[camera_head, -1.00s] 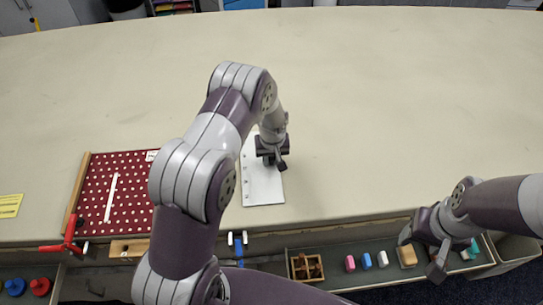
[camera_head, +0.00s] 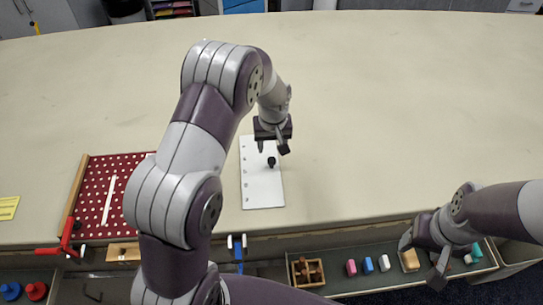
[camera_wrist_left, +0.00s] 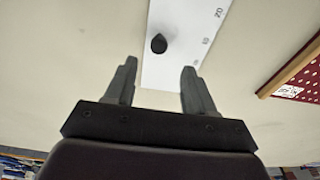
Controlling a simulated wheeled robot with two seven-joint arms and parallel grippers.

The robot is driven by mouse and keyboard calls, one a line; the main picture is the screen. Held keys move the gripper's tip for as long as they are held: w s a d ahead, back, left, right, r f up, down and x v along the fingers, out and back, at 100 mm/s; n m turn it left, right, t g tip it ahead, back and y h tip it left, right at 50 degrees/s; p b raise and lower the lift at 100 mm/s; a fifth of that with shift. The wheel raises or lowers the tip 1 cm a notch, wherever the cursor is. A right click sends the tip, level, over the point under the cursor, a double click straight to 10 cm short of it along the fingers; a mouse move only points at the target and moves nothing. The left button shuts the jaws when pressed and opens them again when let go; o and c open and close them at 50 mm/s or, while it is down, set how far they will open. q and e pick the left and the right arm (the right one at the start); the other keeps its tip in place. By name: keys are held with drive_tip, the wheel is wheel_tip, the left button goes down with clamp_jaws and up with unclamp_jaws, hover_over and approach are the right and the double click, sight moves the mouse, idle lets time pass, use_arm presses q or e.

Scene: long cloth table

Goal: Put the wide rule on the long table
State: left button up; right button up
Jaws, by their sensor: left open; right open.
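The wide rule (camera_head: 262,190), a white flat plate with dark marks along its left edge and a black knob (camera_head: 271,162), lies flat on the long table (camera_head: 400,110). In the left wrist view the rule (camera_wrist_left: 185,55) shows printed numbers and the round knob (camera_wrist_left: 158,43). My left gripper (camera_head: 273,149) is open and empty above the far part of the rule, apart from the knob. Its two fingers (camera_wrist_left: 159,68) show spread in the left wrist view. My right gripper (camera_head: 421,262) is open over the drawer at the front right, far from the rule.
A red dotted board (camera_head: 125,185) with a wooden edge and a white strip lies left of the rule. A yellow note (camera_head: 8,207) is at the far left. Open drawers in front hold a small wooden box (camera_head: 306,272) and colored blocks (camera_head: 368,264). The table's back and right are clear.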

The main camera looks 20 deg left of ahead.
use_arm(q)
drive_tip(key=s+d+r+m, duration=0.1)
drive_tip(key=s+r, duration=0.3)
drive_tip(key=s, duration=0.6)
drive_tip(key=s+d+r+m, duration=0.1)
drive_tip(key=s+r+m, duration=0.2)
drive_tip(key=s, duration=0.8)
drive_tip(key=shift+r+m+h, duration=0.4)
drive_tip(key=shift+m, duration=0.3)
